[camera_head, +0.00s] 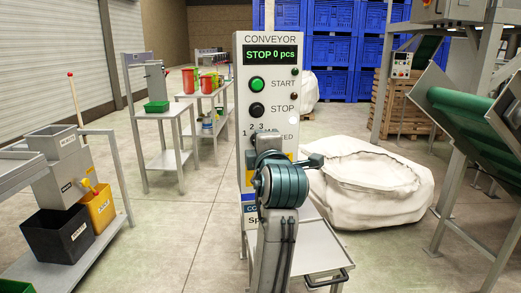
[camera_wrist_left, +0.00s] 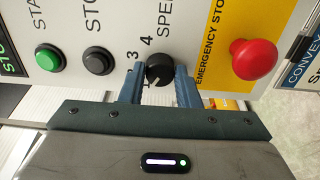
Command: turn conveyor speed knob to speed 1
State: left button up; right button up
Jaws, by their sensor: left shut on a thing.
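The conveyor control panel (camera_head: 271,70) stands upright at the centre of the head view; its display reads STOP 0 pcs. The black speed knob (camera_wrist_left: 160,70) sits between the two blue fingers of my left gripper (camera_wrist_left: 160,84) in the wrist view, with a finger on each side. The gripper is shut on it. A pale mark on the knob points to the lower left of that picture. The digits 3 and 4 show beside it; 1, 2 and 3 show in the head view. There my left arm hides the knob. My right gripper is not in view.
A green START button (camera_wrist_left: 47,58) and a black STOP button (camera_wrist_left: 97,60) are on one side of the knob. A red emergency stop (camera_wrist_left: 254,59) on yellow is on the other. A white sack (camera_head: 368,190) stands right of the panel; a tray cart (camera_head: 318,250) is below.

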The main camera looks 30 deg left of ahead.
pick_arm(q)
jog(key=shift+r, duration=0.2)
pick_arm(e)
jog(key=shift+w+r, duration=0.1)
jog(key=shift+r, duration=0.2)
pick_arm(q)
jog(key=o, duration=0.9)
jog(key=shift+c, duration=0.2)
jog(key=shift+o, duration=0.6)
jog(key=shift+w+f, duration=0.1)
jog(key=shift+f, duration=0.05)
